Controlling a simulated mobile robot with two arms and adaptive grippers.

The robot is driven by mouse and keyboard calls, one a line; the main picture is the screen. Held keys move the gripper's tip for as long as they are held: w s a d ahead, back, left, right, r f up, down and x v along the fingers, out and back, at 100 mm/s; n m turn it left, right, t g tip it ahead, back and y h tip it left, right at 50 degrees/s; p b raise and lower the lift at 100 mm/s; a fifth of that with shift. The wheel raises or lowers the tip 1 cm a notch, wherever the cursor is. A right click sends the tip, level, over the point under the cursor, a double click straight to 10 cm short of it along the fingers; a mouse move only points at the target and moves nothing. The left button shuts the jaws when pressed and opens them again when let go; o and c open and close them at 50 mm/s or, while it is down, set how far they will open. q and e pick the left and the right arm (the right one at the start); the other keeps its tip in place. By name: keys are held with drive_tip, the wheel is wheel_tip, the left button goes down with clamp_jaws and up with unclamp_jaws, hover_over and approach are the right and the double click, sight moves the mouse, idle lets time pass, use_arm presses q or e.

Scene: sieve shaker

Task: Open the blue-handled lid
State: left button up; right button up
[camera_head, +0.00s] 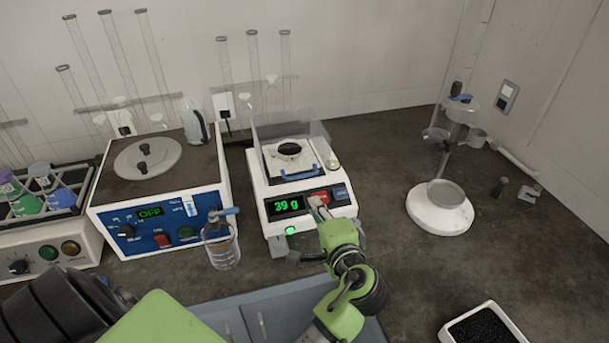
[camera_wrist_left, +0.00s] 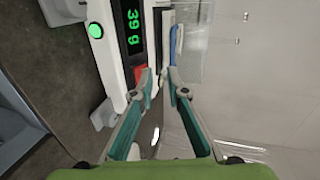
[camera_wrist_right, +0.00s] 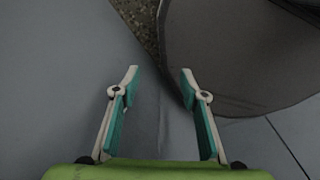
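The clear lid (camera_head: 290,130) is on the white balance (camera_head: 257,195), whose display reads 39 g. Its blue handle (camera_head: 300,173) runs along the lid's front edge and also shows in the left wrist view (camera_wrist_left: 178,44). My left gripper (camera_head: 318,206) is in front of the balance, near its red button, with the handle just beyond. In the left wrist view its fingertips (camera_wrist_left: 160,76) are a narrow gap apart with nothing clearly held. Contact with the handle cannot be told. My right gripper (camera_wrist_right: 160,76) is open and empty in the right wrist view.
A hotplate-like device (camera_head: 112,192) reading OFF and a beaker (camera_head: 222,248) stand left of the balance. A white-based stand (camera_head: 440,213) is to the right. A tray of black grains (camera_head: 458,332) is at the lower right.

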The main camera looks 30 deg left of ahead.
sight(305, 175)
use_arm(q)
drive_tip(key=shift+y, duration=0.4)
drive_tip(key=p+x, duration=0.1)
drive_tip(key=x, duration=0.3)
drive_tip(key=r+p+x, duration=0.1)
drive_tip(key=x, duration=0.3)
drive_tip(key=w+r+x, duration=0.1)
drive_tip(key=x, duration=0.3)
drive_tip(key=shift+w+p, duration=0.25)
drive_tip(key=shift+p, duration=0.15)
drive_tip(key=shift+w+a+f, duration=0.3)
drive_tip(key=shift+w+a, duration=0.1)
drive_tip(key=shift+a, duration=0.05)
clamp_jaws()
drive_tip(key=shift+r, duration=0.15)
